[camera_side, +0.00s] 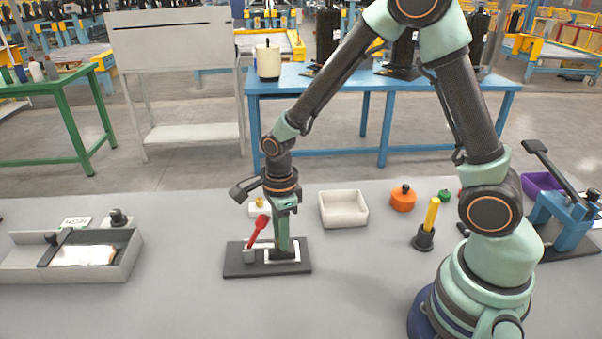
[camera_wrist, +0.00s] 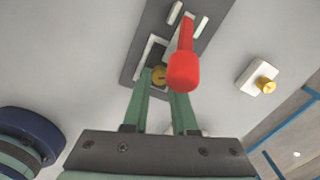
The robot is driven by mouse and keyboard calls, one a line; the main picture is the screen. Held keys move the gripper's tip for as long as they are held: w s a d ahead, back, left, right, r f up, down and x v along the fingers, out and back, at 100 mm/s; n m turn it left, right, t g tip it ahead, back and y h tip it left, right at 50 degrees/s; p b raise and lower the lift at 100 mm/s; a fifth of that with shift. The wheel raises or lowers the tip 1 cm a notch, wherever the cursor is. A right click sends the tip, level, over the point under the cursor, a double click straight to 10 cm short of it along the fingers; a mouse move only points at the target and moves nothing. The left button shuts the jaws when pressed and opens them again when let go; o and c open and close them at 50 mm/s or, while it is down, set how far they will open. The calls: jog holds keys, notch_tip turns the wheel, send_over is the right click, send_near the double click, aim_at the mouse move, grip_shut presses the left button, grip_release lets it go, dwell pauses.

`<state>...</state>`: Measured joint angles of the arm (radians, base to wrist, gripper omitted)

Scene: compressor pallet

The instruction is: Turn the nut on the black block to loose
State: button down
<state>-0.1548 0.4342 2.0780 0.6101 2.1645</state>
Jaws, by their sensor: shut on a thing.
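A flat black block (camera_side: 236,269) lies on the grey table in the side view, and it also shows in the wrist view (camera_wrist: 152,26). It carries a pale frame and a red-handled lever (camera_side: 259,226), tilted up; the red grip (camera_wrist: 184,68) is large in the wrist view. A round brass nut (camera_wrist: 159,75) sits within the pale frame. My gripper (camera_side: 283,254) points straight down over the block's right part. In the wrist view its green fingers (camera_wrist: 160,84) are on either side of the nut, shut on it. The fingers hide the nut in the side view.
A white block with a brass knob (camera_wrist: 265,85) stands close behind. An empty white tray (camera_side: 343,222), an orange round part (camera_side: 403,202) and a yellow-handled tool in a black holder (camera_side: 424,240) stand to the right. A grey box (camera_side: 125,262) is at left.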

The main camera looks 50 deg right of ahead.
jog(key=shift+n, duration=1.6)
jog(key=c, duration=0.7)
grip_release()
notch_tip(320, 180, up, 12)
jog(key=shift+s+r, duration=0.1)
jog(key=shift+s, duration=0.05)
